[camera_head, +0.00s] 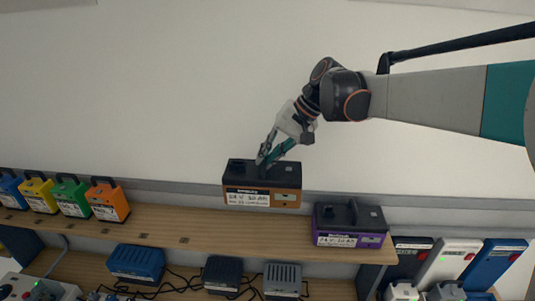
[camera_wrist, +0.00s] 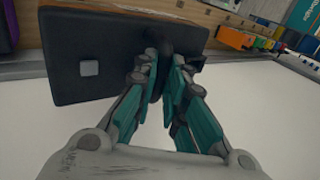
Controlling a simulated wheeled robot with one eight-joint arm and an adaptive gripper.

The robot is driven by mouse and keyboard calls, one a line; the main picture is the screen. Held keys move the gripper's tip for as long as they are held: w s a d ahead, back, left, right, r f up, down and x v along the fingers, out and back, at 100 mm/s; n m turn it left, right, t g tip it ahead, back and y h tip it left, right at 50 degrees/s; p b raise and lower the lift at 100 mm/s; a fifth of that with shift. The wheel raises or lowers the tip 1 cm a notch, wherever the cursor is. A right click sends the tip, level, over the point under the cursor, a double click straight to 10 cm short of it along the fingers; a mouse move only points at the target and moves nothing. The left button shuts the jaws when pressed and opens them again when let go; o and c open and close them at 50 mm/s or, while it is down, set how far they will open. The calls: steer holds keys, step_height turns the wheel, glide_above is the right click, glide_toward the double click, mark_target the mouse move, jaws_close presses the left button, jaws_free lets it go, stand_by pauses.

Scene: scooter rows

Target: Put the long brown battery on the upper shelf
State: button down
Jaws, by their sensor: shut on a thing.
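The long brown battery (camera_head: 262,194) has a black top and a white label on its front. In the head view it is at or just above the upper shelf (camera_head: 185,227), near the middle; I cannot tell if it touches the board. My gripper (camera_head: 265,162) comes down from the upper right and is shut on the battery's top handle. In the wrist view, the teal fingers of my gripper (camera_wrist: 170,72) close around the dark handle. The battery's black top (camera_wrist: 95,60) fills the upper left there, and its underside is hidden.
A purple battery (camera_head: 350,226) stands to the right on the upper shelf. Blue, yellow, green and orange batteries (camera_head: 107,203) stand at the far left. Bare shelf lies between the orange and brown batteries. Chargers (camera_head: 223,273) with cables sit on the lower shelf. A pale wall rises behind.

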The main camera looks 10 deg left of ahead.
mark_target(294, 171)
step_height(294, 171, down, 15)
steer(key=shift+w+f+p, duration=0.1)
steer(key=shift+p, duration=0.7)
steer(key=c, duration=1.9)
jaws_free()
steer(key=shift+o, duration=1.3)
steer(key=b+v, duration=0.1)
steer(key=v, duration=1.1)
